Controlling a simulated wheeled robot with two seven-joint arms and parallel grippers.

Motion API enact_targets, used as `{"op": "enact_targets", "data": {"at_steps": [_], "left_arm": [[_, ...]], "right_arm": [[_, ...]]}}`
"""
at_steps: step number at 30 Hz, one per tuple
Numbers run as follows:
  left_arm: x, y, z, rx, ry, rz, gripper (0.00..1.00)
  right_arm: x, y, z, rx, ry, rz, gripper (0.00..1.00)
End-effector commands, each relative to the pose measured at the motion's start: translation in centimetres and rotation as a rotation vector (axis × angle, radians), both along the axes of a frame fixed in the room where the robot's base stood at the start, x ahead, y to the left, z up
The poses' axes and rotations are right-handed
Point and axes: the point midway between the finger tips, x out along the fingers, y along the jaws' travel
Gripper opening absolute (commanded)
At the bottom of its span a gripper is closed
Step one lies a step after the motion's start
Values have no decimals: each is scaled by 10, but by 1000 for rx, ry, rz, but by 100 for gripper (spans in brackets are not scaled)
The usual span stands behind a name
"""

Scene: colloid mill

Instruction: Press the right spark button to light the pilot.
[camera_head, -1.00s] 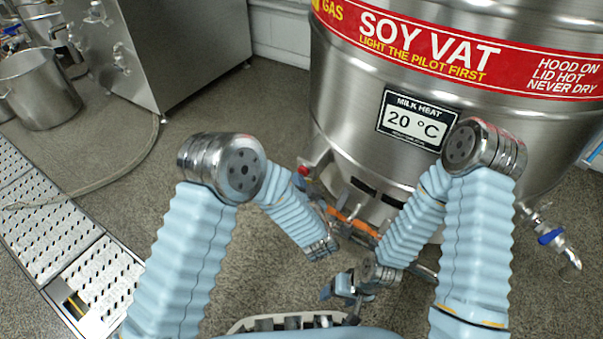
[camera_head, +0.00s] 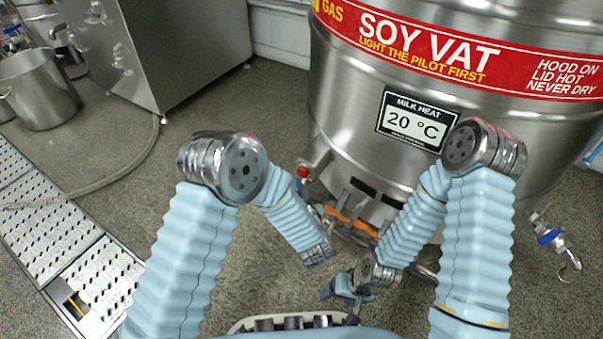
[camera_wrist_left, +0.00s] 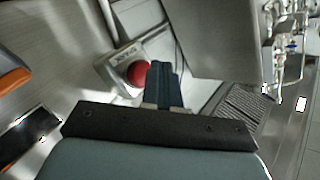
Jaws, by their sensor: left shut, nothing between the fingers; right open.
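A red button also shows low on the vat's front left in the head view (camera_head: 303,171). I cannot tell whether it is the right spark button. My left gripper (camera_wrist_left: 164,78) is shut and empty, its fingertips beside the button's right edge in the picture; contact cannot be told. In the head view its fingers are hidden or unclear around the forearm. My right gripper (camera_head: 338,289) is open and empty, low in front of the vat.
The steel soy vat (camera_head: 350,115) fills the upper right, with a milk heat display (camera_head: 412,119) reading 20 °C. A valve with a blue handle (camera_head: 550,237) juts out at right. A steel pot (camera_head: 40,90) and floor grating (camera_head: 95,285) are at left. Open floor lies between.

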Motion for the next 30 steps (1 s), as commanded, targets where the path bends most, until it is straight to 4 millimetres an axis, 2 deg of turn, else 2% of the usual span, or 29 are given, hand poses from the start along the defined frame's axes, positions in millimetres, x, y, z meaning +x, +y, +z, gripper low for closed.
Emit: {"op": "enact_targets", "data": {"at_steps": [8, 21, 30], "left_arm": [[-1, 1, 0, 1, 1, 0, 0], [-34, 25, 0, 2, 1, -1, 0], [-40, 29, 0, 0, 0, 0, 0]], "right_arm": [[0, 0, 0, 0, 0, 0, 70], [0, 0, 2, 0, 0, 0, 70], [0, 0, 2, 0, 0, 0, 70]]}}
